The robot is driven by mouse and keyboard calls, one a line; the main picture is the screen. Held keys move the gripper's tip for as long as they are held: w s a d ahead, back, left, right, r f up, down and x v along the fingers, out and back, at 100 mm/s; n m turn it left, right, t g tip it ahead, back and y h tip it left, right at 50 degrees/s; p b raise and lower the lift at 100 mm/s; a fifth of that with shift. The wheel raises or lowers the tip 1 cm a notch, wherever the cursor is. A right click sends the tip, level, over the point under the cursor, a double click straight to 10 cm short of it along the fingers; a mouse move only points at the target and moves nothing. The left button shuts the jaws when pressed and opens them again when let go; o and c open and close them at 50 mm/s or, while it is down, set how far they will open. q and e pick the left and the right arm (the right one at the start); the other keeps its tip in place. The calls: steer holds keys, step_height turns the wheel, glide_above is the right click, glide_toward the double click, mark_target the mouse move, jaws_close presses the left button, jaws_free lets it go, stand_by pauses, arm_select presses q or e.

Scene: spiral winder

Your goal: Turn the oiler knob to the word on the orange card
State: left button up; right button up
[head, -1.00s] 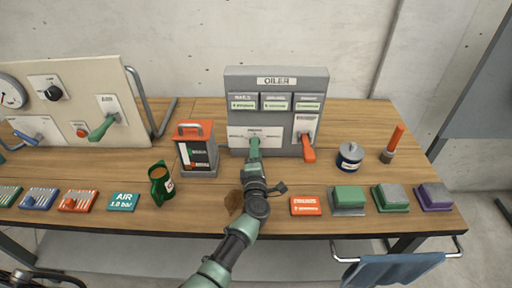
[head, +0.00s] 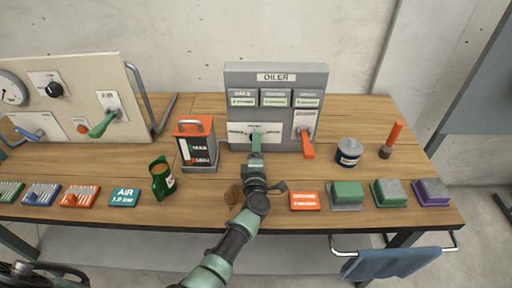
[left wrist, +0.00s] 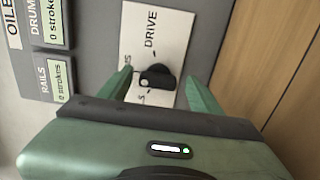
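The grey oiler box (head: 277,75) stands at the back of the bench. My left gripper (head: 256,134) is at its lower white dial plate and hides the knob in the head view. In the left wrist view, the black oiler knob (left wrist: 157,77) sits on the white plate (left wrist: 157,30), with the word DRIVE beside it; other words are partly cut off or hidden. My left gripper (left wrist: 158,75) is open, with a finger on either side of the knob and visible gaps. The orange card (head: 305,201) lies at the bench front; its text is too blurred to read surely. My right gripper is not in view.
An orange lever (head: 308,148) sits on the oiler's right side. A small round pot (head: 349,153) stands right. Cards and coloured blocks line the front edge.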

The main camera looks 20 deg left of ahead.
arm_select(q)
steer(key=shift+s+r, duration=0.1)
steer(key=shift+s+d+p, duration=0.1)
steer(key=shift+s+p, duration=0.2)
steer(key=shift+s, duration=0.05)
steer(key=p+v, duration=0.1)
steer(key=v, duration=0.4)
steer(key=shift+s+d+p, duration=0.1)
steer(key=shift+s+p, duration=0.2)
steer(key=shift+p, duration=0.1)
steer(key=shift+s+d, duration=0.2)
steer(key=shift+s, duration=0.4)
